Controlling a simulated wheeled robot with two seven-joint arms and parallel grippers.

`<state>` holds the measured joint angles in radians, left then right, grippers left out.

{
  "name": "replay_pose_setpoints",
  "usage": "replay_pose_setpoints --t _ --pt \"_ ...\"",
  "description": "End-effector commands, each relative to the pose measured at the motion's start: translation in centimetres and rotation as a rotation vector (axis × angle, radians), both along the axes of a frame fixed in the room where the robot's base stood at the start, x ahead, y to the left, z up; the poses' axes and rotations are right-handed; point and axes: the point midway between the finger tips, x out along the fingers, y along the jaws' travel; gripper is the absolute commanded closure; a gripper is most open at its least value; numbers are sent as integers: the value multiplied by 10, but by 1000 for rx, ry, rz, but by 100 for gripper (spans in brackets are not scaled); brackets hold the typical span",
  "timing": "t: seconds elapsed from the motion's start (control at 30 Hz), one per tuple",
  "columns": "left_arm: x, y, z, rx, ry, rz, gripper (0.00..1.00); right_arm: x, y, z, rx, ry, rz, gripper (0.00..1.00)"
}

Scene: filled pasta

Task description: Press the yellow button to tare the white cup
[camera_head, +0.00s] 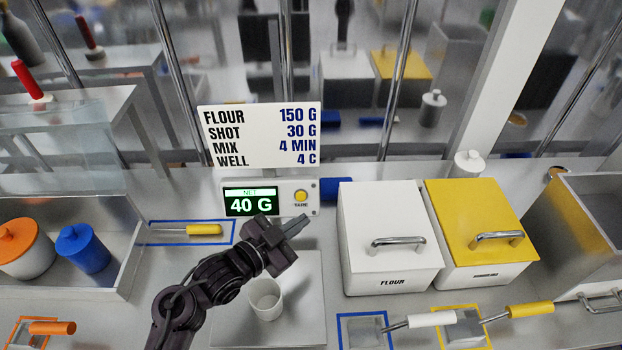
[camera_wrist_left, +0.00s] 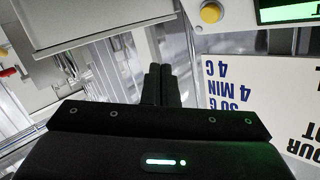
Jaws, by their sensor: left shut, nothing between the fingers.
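The yellow button (camera_head: 301,196) is on the front of the scale's display panel (camera_head: 285,208), right of a green screen reading NET 40 G. In the left wrist view the button (camera_wrist_left: 211,12) shows near the top. The white cup (camera_head: 265,299) stands upright on the scale plate (camera_head: 305,325), partly behind my left arm. My left gripper (camera_head: 304,220) is shut and empty. Its fingertips appear just below the button in the head view; contact cannot be made out. The shut fingers also show in the left wrist view (camera_wrist_left: 160,83). My right gripper is not in view.
A recipe sign (camera_head: 261,134) stands above the display. A white flour bin (camera_head: 385,220) and a yellow-lidded bin (camera_head: 470,215) stand to the right. A yellow-handled tool (camera_head: 204,230) lies in a blue outline at left. Orange (camera_head: 20,245) and blue (camera_head: 82,250) containers stand farther left.

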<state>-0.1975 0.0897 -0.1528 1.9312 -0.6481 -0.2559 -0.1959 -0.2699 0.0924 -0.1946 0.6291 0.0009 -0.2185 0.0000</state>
Motion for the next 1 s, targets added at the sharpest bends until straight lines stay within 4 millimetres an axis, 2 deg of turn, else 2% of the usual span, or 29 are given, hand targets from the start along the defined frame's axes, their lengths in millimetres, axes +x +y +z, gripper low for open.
replay_pose_setpoints --t 0.07,0.17,0.3,0.4,0.53,0.77,1.0 --pt "0 -1 0 -1 -2 -3 100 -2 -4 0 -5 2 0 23" --pt "0 -1 0 -3 -3 -4 100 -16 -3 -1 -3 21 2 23" --pt "0 -1 0 -3 -3 -4 100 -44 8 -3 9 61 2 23" --pt "0 0 0 -2 -3 -2 100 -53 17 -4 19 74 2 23" --pt "4 0 -3 -3 -4 -2 100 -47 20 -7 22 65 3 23" --pt "27 0 -16 -3 -6 0 100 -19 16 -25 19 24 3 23" --pt "57 0 -31 -3 -4 -1 100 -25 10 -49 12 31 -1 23"
